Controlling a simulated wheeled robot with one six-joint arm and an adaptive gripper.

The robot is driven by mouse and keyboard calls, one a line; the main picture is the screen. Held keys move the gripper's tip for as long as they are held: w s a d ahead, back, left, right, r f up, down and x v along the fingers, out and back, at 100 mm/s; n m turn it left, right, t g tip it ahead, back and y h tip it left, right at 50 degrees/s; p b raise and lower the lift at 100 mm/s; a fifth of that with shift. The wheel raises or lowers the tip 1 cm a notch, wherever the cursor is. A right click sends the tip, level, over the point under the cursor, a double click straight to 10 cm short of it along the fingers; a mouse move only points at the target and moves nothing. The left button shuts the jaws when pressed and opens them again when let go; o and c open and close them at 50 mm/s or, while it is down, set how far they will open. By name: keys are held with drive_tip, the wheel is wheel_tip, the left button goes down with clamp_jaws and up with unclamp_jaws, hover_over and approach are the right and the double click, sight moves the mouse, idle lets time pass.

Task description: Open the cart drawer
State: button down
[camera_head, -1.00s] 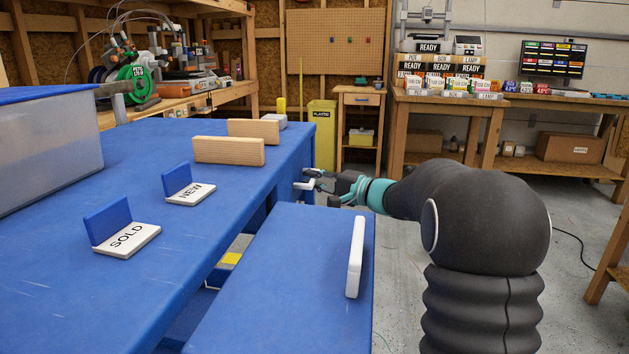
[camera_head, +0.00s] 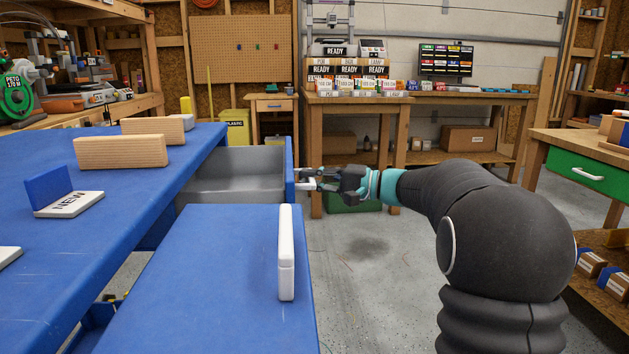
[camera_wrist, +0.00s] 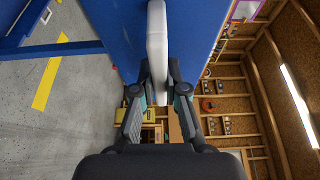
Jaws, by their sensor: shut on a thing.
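The cart drawer (camera_head: 240,192) is a grey tray with a blue front (camera_head: 290,168), and it stands pulled out to the right from the side of the blue cart (camera_head: 190,172). Its inside looks empty where I can see it. A white handle (camera_head: 303,180) sits on the drawer front. My gripper (camera_head: 318,181) is shut on this handle, reaching in from the right. In the wrist view the white handle (camera_wrist: 157,40) lies between the two fingers of my gripper (camera_wrist: 158,75), against the blue front (camera_wrist: 115,25).
A blue panel with a white handle (camera_head: 286,250) lies in the foreground. A workbench with a green drawer (camera_head: 585,170) stands at right. The concrete floor (camera_head: 370,270) around my arm is clear.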

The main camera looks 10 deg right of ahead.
drive_tip(key=c, duration=1.2)
unclamp_jaws()
drive_tip(key=shift+d, duration=0.15)
drive_tip(key=v, duration=1.2)
drive_tip(key=shift+s, duration=0.1)
